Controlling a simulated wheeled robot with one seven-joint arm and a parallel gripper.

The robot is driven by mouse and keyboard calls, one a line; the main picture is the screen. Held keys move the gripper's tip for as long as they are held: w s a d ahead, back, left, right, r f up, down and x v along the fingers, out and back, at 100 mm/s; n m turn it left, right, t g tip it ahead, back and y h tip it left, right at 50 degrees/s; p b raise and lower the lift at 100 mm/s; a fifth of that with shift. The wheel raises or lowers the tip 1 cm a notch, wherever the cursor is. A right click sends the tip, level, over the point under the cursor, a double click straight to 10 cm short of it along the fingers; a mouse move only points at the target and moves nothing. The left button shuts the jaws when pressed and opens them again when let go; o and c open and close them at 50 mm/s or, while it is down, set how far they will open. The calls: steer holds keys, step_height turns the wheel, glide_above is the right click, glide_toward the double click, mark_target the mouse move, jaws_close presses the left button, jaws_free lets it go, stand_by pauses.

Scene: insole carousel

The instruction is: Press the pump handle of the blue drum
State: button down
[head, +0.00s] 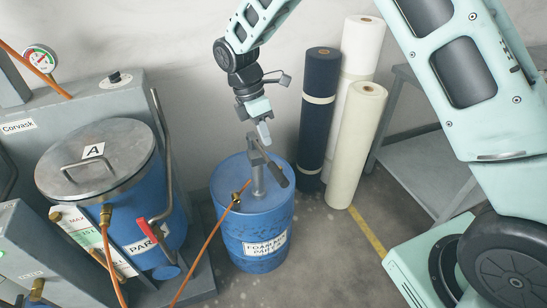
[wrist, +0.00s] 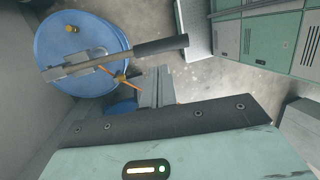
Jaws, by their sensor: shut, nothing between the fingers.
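The blue drum (head: 254,237) stands upright on the floor in the middle of the head view, with a white label on its side. A pump rises from its lid, with a grey lever ending in a dark grip, the pump handle (head: 279,175). In the wrist view the lid of the drum (wrist: 50,30) is at upper left, and the handle (wrist: 160,46) reaches right across it. My gripper (head: 266,138) is shut and empty, pointing down just above the pump lever. From these views I cannot tell whether it touches the lever.
A lidded blue tank (head: 98,165) marked A stands left of the drum. An orange hose (head: 205,245) runs from the pump to the lower left. Dark and cream rolls (head: 355,145) stand close behind at right. A grey shelf (head: 425,170) is farther right.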

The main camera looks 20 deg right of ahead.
mark_target(277, 170)
steer(key=p+x, duration=0.2)
steer(key=x, duration=0.6)
steer(key=shift+d+f, duration=0.1)
steer(key=shift+f, duration=0.05)
steer(key=shift+s+f, duration=0.1)
